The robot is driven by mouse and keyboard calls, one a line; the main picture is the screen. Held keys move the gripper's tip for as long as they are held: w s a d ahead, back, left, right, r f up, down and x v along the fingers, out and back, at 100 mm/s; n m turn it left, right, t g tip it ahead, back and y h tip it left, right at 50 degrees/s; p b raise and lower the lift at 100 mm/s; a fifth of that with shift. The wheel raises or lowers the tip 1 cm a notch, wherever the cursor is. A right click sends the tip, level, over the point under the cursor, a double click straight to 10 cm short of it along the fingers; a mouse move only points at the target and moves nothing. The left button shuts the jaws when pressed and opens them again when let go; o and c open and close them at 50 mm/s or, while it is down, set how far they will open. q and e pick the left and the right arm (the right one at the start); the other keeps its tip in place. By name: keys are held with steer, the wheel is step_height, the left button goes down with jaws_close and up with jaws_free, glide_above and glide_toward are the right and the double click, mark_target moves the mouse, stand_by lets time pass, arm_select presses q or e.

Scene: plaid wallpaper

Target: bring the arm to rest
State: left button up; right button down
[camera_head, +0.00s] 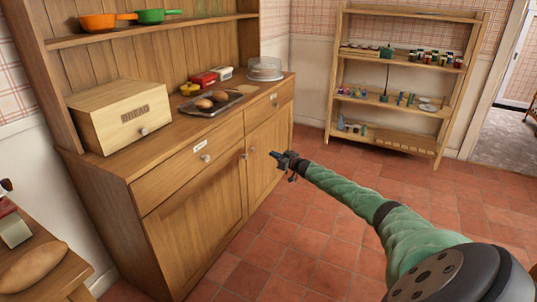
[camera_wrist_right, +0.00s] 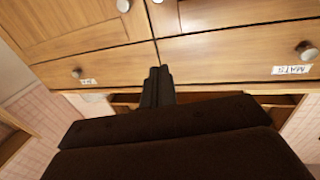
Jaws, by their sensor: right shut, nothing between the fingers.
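My right arm comes in from the lower right in the head view, in a green sleeve. Its gripper (camera_head: 277,157) is shut and empty, in front of the right-hand cupboard door of the wooden dresser (camera_head: 188,215). In the right wrist view the shut fingers (camera_wrist_right: 157,85) show as a dark pair pressed together, with the dresser's drawers and knobs beyond them. I cannot tell from these views whether the fingertips touch the dresser. My left gripper is in neither view.
A bread box (camera_head: 122,115) and a tray of brown rolls (camera_head: 211,103) stand on the dresser, with a clear-covered dish (camera_head: 265,69) at its far end. An open shelf unit (camera_head: 392,118) stands at the back. The tiled floor (camera_head: 330,235) between is open. A table corner (camera_head: 75,270) shows lower left.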

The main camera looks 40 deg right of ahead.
steer(key=shift+s+d, duration=0.2)
steer(key=shift+s, duration=0.35)
steer(key=shift+s+d, duration=0.2)
steer(key=shift+s, duration=0.35)
